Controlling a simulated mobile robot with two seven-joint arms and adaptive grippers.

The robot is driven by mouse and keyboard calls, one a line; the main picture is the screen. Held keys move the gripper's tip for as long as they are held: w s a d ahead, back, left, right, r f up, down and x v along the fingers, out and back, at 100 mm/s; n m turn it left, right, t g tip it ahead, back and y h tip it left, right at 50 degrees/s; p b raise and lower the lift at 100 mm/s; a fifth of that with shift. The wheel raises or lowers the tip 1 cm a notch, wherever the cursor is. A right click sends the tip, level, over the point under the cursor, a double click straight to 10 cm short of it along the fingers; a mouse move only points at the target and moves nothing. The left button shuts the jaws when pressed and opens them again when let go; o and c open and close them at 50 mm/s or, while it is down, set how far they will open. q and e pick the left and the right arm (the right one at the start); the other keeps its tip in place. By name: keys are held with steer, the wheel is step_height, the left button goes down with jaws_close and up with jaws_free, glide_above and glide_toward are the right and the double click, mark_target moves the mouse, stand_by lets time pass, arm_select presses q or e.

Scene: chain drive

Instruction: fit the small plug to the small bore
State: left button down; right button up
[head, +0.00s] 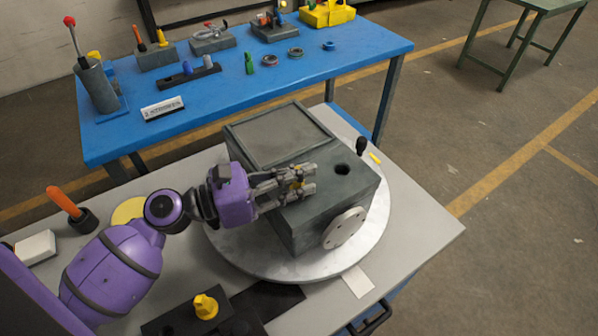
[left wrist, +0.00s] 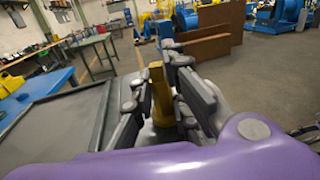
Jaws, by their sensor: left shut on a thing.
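My left gripper (head: 306,181) is over the top of the grey housing (head: 322,215), shut on a yellow plug (head: 298,184). The plug also shows upright between the fingers in the left wrist view (left wrist: 159,92). One dark round bore (head: 342,170) is open on the housing top, to the right of the fingers. A second yellow plug (head: 205,306) stands in a dark holder at the front. My right gripper is not in view.
The housing stands on a round metal turntable (head: 375,225) on a grey table (head: 425,232). A black knob (head: 361,146) stands up behind the bore. An orange-handled tool (head: 64,202) stands at left. A blue bench (head: 350,60) with tools is behind.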

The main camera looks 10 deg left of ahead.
arm_select(q)
steer(key=c, duration=1.6)
jaws_free()
steer(key=shift+c, duration=0.2)
steer(key=v, duration=1.2)
